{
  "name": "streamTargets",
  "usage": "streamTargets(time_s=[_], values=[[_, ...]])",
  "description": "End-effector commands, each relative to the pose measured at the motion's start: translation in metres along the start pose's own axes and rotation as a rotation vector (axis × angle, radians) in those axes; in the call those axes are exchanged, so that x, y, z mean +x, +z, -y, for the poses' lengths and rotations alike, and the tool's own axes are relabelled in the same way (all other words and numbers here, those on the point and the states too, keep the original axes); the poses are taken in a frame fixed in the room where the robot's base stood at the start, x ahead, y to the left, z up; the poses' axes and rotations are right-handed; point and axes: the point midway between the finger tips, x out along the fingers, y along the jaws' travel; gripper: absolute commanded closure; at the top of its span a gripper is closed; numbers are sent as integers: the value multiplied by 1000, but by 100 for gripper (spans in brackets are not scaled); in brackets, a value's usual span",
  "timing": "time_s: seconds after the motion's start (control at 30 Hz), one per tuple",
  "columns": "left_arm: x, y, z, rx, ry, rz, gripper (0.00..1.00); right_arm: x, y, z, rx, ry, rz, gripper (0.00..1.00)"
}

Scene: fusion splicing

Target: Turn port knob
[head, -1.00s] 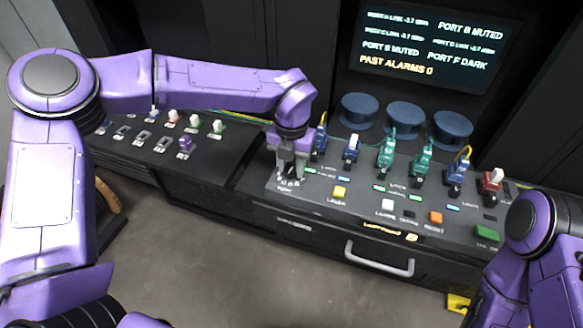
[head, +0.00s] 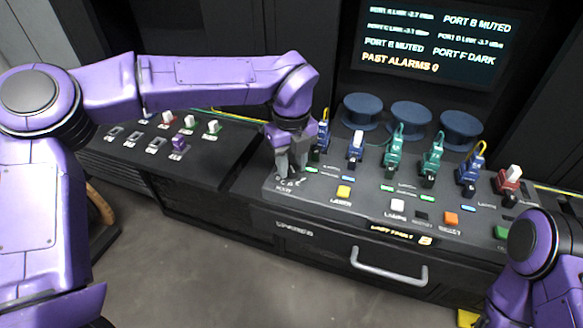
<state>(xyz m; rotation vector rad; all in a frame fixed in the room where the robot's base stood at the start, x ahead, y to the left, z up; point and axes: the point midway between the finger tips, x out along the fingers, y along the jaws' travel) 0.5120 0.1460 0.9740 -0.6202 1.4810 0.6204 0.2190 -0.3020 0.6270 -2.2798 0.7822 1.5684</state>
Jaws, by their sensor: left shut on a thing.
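My left gripper (head: 291,170) points down at the left end of the console (head: 330,205), over the port dial marks (head: 289,184). It is shut on the port knob, which is mostly hidden between the fingers. Pale marks show on the panel just in front of the fingertips. The screen (head: 436,45) reads PORT B MUTED, PORT E MUTED, PORT F DARK and PAST ALARMS 0. Of my right arm only a purple part shows at the lower right; its gripper is out of view.
Several plugged connectors, blue, green and red (head: 508,180), line the console right of my left gripper. A yellow button (head: 344,192) sits close by. Round blue spools (head: 411,119) stand behind. A drawer handle (head: 388,267) juts from the front. The left bench (head: 210,165) carries small plugs.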

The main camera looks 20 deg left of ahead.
Motion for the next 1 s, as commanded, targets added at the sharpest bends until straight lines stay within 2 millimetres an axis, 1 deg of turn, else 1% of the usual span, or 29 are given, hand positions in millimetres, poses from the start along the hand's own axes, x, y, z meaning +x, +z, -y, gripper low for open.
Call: streamTargets(time_s=[0.03, 0.23, 0.73, 0.77, 0.8, 0.83, 1.0], values=[[1, 1, 1, -19, -4, 4, 94, 4, 2, 0, 0, 0, 0, 55], [-1, 1, 1, -73, -5, 4, 94, 8, 3, 1, 0, 0, 0, 55], [-2, 1, 1, -90, -5, 4, 94, 8, 3, 1, 0, 0, 0, 55], [-2, 1, 1, -90, -5, 4, 60, 8, 3, 1, 0, 0, 0, 55], [-2, 1, 1, -90, -5, 4, 47, 8, 3, 1, 0, 0, 0, 55], [-2, 1, 1, -90, -4, 3, 38, 8, 3, 1, 0, 0, 0, 55], [-1, 1, 0, -89, -2, 2, 38, 8, 3, 1, 0, 0, 0, 55]])
